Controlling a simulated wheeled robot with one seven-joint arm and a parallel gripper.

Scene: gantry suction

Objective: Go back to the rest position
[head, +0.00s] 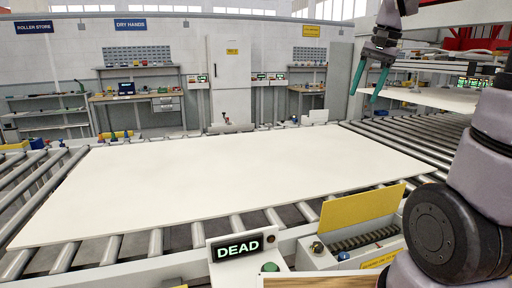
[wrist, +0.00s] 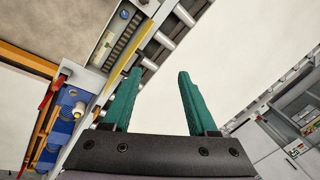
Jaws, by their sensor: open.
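My gripper (head: 370,80) is at the upper right of the head view, raised above the far right end of the roller conveyor. Its two green fingers point down and stand apart with nothing between them. In the wrist view my gripper (wrist: 157,90) also shows open and empty, with the pale panel behind the fingers. The large pale panel (head: 240,175) lies flat on the rollers in the head view. My arm's dark links fill the right edge of the head view.
A box with a display reading DEAD (head: 238,248) stands at the near edge. A yellow plate (head: 362,207) rises beside an open trough with a spring-like part (head: 365,240). Shelves (head: 138,95) and a white cabinet (head: 229,80) line the back wall. Bare rollers (head: 425,135) lie right of the panel.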

